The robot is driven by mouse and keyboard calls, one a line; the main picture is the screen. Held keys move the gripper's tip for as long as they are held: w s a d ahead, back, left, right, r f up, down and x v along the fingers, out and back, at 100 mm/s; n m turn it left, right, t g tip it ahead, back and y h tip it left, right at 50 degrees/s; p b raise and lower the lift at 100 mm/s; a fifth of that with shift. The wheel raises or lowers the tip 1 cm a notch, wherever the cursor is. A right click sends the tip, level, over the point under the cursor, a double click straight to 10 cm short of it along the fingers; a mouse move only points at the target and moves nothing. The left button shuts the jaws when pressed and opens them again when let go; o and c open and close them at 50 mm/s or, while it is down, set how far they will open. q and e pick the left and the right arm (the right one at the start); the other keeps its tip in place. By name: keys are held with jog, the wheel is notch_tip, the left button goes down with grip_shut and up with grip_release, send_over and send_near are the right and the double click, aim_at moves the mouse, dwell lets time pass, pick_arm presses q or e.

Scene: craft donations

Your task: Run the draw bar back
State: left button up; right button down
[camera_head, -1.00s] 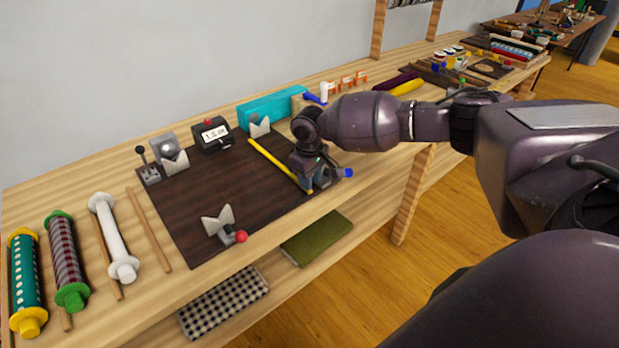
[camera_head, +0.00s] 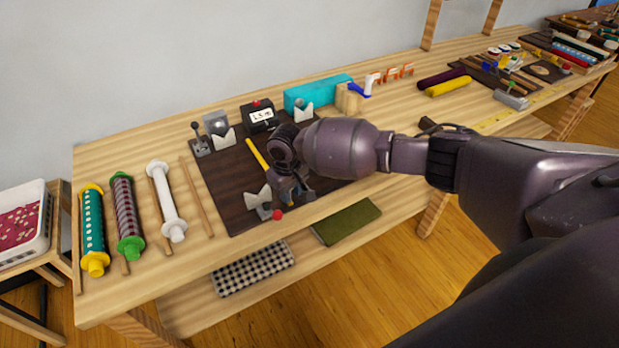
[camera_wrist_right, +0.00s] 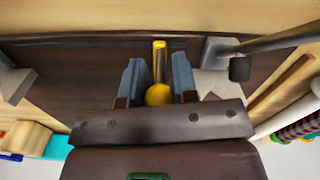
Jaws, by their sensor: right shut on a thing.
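The draw bar, a yellow bar (camera_head: 258,157), lies across the dark board (camera_head: 237,204) on the bench. My right gripper (camera_head: 288,189) is low over the front of the board and hides the bar's front end. In the right wrist view, the bar's rounded yellow end (camera_wrist_right: 159,93) is between the blue-grey fingers of the gripper (camera_wrist_right: 158,78), which is shut on it. My left gripper is not in view.
Two more notched blocks (camera_head: 224,137) (camera_head: 304,113), a small counter (camera_head: 259,117) and a black-knobbed lever (camera_head: 201,140) stand along the board's back. A turquoise block (camera_head: 318,93) lies behind. Several fabric rolls (camera_head: 166,200) lie left of the board.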

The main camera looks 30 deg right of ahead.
jog(key=shift+s+a+f, duration=0.1)
jog(key=shift+s+a, duration=0.05)
jog(key=shift+a, duration=0.9)
jog(key=c, duration=0.9)
grip_release()
jog(key=shift+a, duration=0.1)
jog(key=shift+r, duration=0.45)
notch_tip(320, 180, up, 10)
jog(key=p, duration=0.1)
